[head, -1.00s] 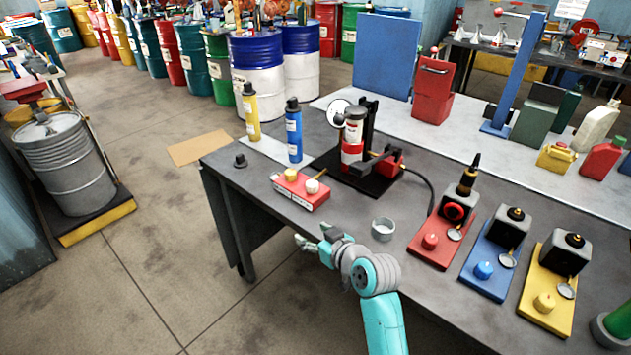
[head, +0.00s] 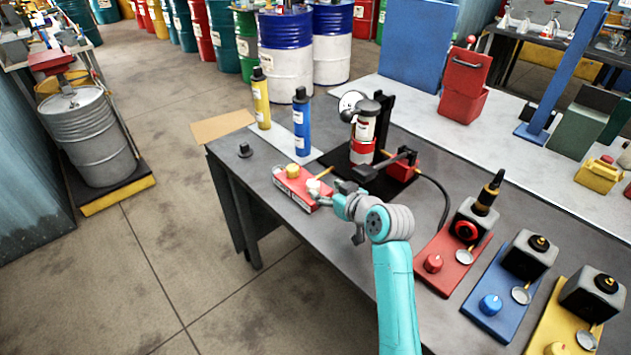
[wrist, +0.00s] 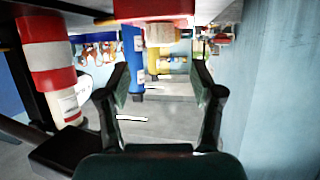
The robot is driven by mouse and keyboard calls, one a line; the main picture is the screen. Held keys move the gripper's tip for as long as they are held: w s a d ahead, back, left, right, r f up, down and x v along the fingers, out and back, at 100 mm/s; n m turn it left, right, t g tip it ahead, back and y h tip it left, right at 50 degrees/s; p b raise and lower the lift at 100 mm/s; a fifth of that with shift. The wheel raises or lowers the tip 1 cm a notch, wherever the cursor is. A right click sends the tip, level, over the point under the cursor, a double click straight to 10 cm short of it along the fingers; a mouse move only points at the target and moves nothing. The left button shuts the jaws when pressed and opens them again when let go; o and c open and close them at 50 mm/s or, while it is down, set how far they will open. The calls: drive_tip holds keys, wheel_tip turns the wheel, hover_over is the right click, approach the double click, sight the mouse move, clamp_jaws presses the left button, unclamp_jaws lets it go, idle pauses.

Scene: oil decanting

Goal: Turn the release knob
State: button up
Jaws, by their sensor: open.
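A red and white box (head: 298,192) lies near the table's left front edge. It carries a yellow knob (head: 292,170) and a white knob (head: 314,186). I cannot tell which knob is the release knob. My gripper (head: 341,199) is open just right of the box, pointing towards the white knob. In the wrist view, which is upside down, my open gripper (wrist: 162,92) frames a pale knob (wrist: 160,34) at the top of the gap, with the red box (wrist: 140,8) at the picture's top edge. Nothing is held, and no contact shows.
A red and white canister (head: 364,140) stands on a black stand behind my gripper. Blue (head: 302,125) and yellow (head: 261,100) bottles stand behind the box. Red (head: 450,262), blue (head: 508,305) and yellow stations occupy the right. The table's front edge (head: 280,229) runs below the box.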

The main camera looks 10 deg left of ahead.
sight(314, 183)
drive_tip(key=x, duration=0.8)
drive_tip(key=shift+a, duration=0.1)
drive_tip(key=c, duration=1.2)
